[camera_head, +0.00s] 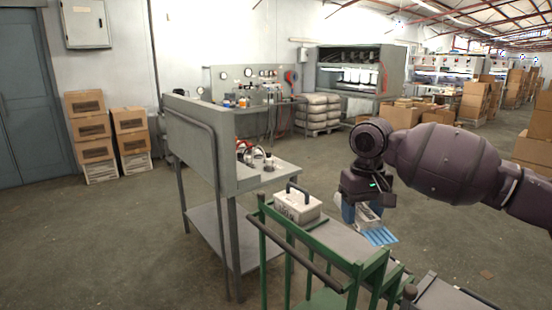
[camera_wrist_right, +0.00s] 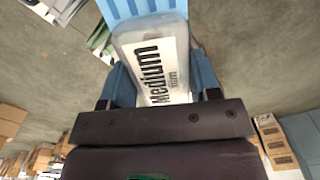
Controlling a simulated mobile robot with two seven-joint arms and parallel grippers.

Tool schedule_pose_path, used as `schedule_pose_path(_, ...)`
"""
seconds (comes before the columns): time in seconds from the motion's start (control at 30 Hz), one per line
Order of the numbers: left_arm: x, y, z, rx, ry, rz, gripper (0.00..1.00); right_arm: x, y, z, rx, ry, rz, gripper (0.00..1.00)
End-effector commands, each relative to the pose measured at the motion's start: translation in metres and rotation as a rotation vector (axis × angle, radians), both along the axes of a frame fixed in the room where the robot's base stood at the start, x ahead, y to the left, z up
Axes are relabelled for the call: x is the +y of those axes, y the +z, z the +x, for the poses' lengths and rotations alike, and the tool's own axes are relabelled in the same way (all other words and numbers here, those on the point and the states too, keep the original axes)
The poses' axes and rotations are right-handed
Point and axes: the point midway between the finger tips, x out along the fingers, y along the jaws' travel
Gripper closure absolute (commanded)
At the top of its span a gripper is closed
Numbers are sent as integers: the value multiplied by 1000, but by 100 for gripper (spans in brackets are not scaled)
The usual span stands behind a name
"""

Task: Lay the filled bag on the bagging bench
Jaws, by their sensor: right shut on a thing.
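My right gripper (camera_head: 361,212) is shut on a white pack (camera_head: 368,217) with a blue ribbed part (camera_head: 380,236) at its end. In the right wrist view the pack (camera_wrist_right: 158,68) sits between the blue fingers and reads "Medium film". The blue ribbed part (camera_wrist_right: 140,9) is at the top edge there. The pack is held in the air beside the green-framed cart. I cannot tell whether this pack is the filled bag. No surface in view is marked as the bagging bench. My left gripper is out of view.
A green-railed cart (camera_head: 345,258) stands in front, with a grey handled box (camera_head: 297,205) at its far end. Behind it is a grey bench (camera_head: 268,178) with a tall panel and flasks. Cartons (camera_head: 475,100) stand at the right. Open floor lies between.

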Motion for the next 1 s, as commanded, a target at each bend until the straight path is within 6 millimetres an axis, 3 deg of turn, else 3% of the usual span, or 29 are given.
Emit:
schedule_pose_path(0.3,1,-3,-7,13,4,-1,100,2,-66,-85,7,-193,0,70)
schedule_pose_path(0.53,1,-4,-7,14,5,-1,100,-10,-111,-139,6,-184,-1,70)
schedule_pose_path(0.8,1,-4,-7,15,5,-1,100,-25,-144,-162,2,-211,-1,70)
schedule_pose_path(1.0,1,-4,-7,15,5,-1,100,-26,-149,-166,1,-214,2,70)
